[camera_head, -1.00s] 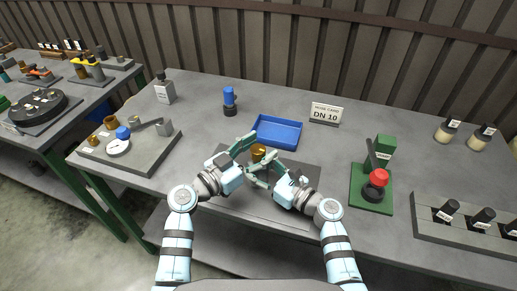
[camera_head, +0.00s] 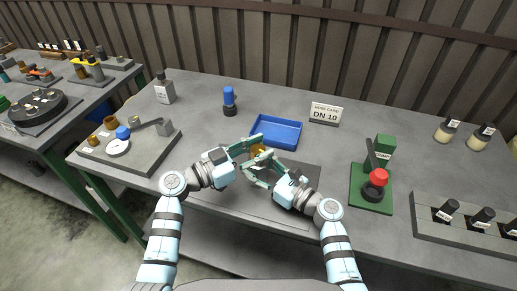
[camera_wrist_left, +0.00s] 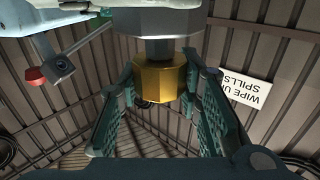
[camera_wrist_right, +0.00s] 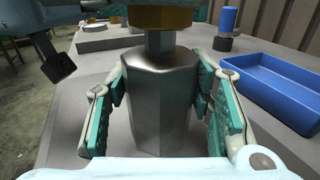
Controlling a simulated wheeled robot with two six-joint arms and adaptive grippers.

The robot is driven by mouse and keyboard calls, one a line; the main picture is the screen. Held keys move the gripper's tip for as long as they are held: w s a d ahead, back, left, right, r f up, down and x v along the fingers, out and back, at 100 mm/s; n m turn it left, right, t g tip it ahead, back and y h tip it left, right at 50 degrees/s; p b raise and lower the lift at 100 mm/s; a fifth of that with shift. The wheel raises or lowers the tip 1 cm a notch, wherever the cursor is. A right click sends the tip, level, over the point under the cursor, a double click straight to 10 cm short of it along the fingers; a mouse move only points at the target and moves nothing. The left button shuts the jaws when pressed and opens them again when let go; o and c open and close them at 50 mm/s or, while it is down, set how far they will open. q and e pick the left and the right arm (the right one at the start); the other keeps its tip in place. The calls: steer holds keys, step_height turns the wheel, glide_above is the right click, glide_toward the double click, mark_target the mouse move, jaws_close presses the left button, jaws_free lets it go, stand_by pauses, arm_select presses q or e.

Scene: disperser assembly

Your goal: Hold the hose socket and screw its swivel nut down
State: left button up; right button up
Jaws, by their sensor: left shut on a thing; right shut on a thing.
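The brass swivel nut (camera_head: 257,149) shows in the head view between my two grippers, partly hidden by the fingers. In the left wrist view the brass nut (camera_wrist_left: 160,80) sits between the fingers of my left gripper (camera_wrist_left: 160,88), which is shut on it. In the right wrist view the grey faceted hose socket (camera_wrist_right: 157,100) stands upright between the fingers of my right gripper (camera_wrist_right: 158,95), which is shut on it. The brass nut (camera_wrist_right: 160,18) is directly above the socket, on a narrower neck. The thread is hidden.
A blue tray (camera_head: 276,145) lies just behind the grippers. A sign reading DN 10 (camera_head: 325,114) and a blue-topped bottle (camera_head: 229,100) stand farther back. A grey fixture board (camera_head: 140,158) is at left, a green stand (camera_head: 371,197) at right.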

arm_select(q)
steer(key=m+g+h, duration=0.1)
steer(key=m+g, duration=0.1)
steer(key=g, duration=0.1)
steer(key=m+g+h, duration=0.1)
steer(key=m+g, duration=0.1)
steer(key=g, duration=0.2)
steer(key=shift+m+h, duration=0.3)
steer(key=shift+m, duration=0.1)
steer(key=o, duration=1.2)
steer(key=a, duration=0.4)
steer(key=s+a, duration=0.1)
steer(key=a, duration=0.7)
steer(key=shift+s, duration=0.2)
